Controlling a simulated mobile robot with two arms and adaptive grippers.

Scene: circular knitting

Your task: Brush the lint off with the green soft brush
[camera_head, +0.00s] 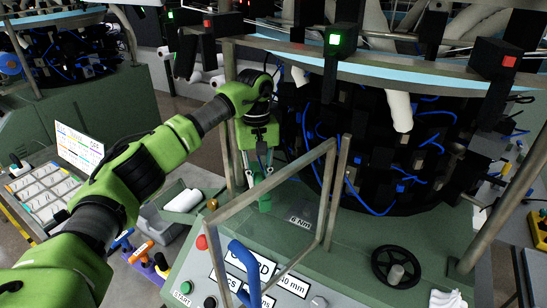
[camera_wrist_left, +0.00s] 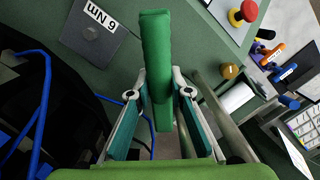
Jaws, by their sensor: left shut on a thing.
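My left gripper (camera_head: 262,180) is shut on the green soft brush (camera_head: 265,203) and points down beside the knitting machine (camera_head: 370,150), behind the metal frame. In the left wrist view the brush (camera_wrist_left: 156,45) is a long green block between the two fingers of the gripper (camera_wrist_left: 160,95). I cannot make out any lint in either view. My right gripper is not in view.
A tilted metal frame (camera_head: 330,200) stands over the green machine table (camera_head: 340,270). A black handwheel (camera_head: 397,266) and a red button (camera_head: 202,242) are on the table. Blue yarns (camera_head: 350,190) hang in the dark machine. Screwdrivers (camera_head: 140,252) stand at the lower left.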

